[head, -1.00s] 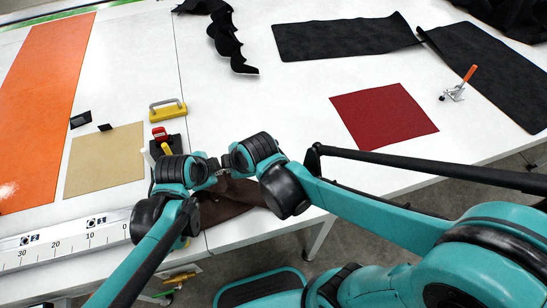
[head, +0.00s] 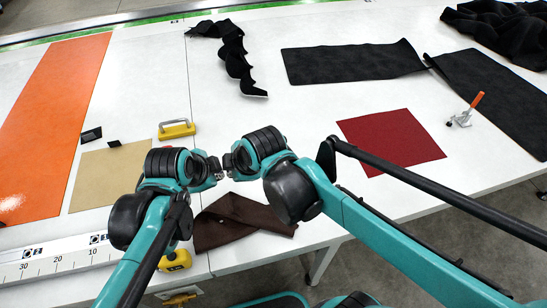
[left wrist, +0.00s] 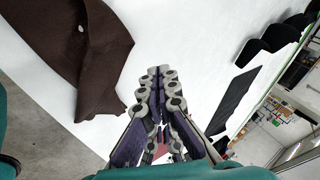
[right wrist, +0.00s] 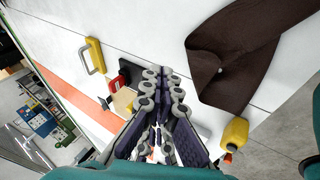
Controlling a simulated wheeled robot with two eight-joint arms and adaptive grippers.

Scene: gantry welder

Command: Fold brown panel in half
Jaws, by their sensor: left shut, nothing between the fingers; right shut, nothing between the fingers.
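The brown panel (head: 240,222) lies on the white table near its front edge, with one part folded over another along a slanted crease. It also shows in the left wrist view (left wrist: 75,45) and in the right wrist view (right wrist: 235,55). My left gripper (head: 216,168) is shut and empty, above and behind the panel's left part. My right gripper (head: 229,163) is shut and empty close beside it, its tip facing the left one. Both are apart from the panel. My arms hide a little of the table beside the panel.
A red panel (head: 390,140) lies to the right, a tan panel (head: 100,175) and an orange sheet (head: 50,110) to the left. A yellow handle (head: 177,129), a ruler (head: 60,258) and a toggle clamp (head: 467,112) are nearby. Black panels (head: 350,63) lie behind. The table middle is clear.

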